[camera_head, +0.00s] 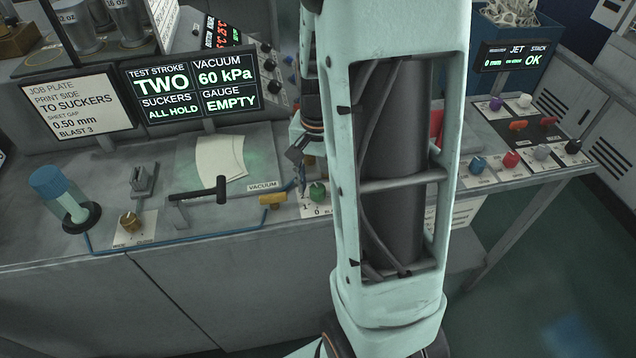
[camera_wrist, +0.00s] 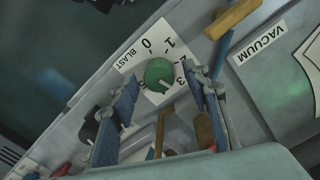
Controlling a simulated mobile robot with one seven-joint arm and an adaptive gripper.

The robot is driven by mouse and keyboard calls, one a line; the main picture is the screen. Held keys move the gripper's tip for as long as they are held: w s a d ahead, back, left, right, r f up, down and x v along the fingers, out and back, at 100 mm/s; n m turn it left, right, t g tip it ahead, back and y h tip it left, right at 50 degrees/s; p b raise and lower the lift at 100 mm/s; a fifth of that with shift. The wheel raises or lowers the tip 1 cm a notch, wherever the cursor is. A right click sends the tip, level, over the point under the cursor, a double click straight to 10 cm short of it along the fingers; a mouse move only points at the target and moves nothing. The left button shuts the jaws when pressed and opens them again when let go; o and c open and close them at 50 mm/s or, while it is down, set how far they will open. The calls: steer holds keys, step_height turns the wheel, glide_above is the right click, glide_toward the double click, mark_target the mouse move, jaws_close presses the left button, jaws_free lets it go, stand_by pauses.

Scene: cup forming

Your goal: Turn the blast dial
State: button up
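The blast dial is a round green knob (camera_wrist: 157,72) on a white plate (camera_wrist: 129,62) marked BLAST, with 0, 1 and 3 legible around it. A small pale mark on the knob points toward the lower right, on the side of the 3; its exact setting is hard to read. My gripper (camera_wrist: 165,78) is open, one blue-padded finger on each side of the knob. I cannot tell whether either finger touches it. In the head view the green knob (camera_head: 317,191) shows just right of my gripper (camera_head: 303,182), partly hidden by my arm.
A yellow handle (camera_head: 272,199) and the VACUUM label (camera_head: 262,186) lie left of the dial. A black-handled lever (camera_head: 205,190) stands farther left. The job plate (camera_head: 72,104) reads BLAST 3. A panel of coloured knobs (camera_head: 525,140) is at right.

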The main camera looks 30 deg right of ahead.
mark_target(319, 186)
step_height(319, 186, up, 12)
stand_by(0.6)
stand_by(0.4)
